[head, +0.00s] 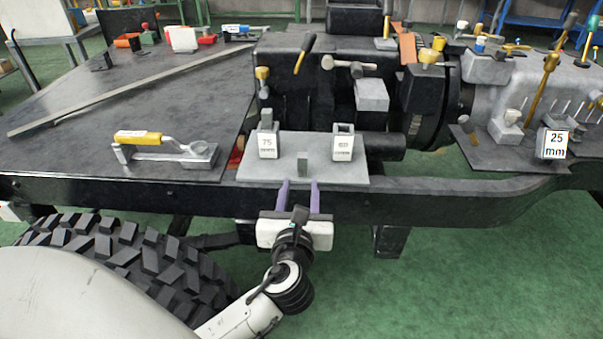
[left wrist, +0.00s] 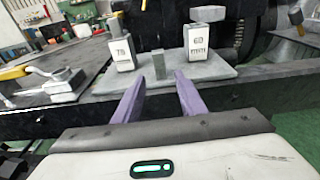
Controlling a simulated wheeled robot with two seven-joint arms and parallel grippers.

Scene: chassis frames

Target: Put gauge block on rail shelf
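A small plain grey block (head: 303,163), which looks like the gauge block, stands upright near the front edge of a light grey shelf plate (head: 345,174) on the chassis rail. It also shows in the left wrist view (left wrist: 159,65), in line with the gap between my fingers. Behind it on the shelf stand a block labelled 75 mm (head: 267,142) and one that seems to read 60 mm (head: 342,145). My left gripper (head: 299,183) is open and empty, its purple fingers at the shelf's front edge, short of the small block. My right gripper is not in view.
A block labelled 25 mm (head: 554,143) sits on a dark plate at the right. A yellow-handled tool (head: 140,137) lies in a grey holder at the left. A hammer (head: 348,65) and grey block (head: 371,95) are behind the shelf. A tyre (head: 130,255) is below left.

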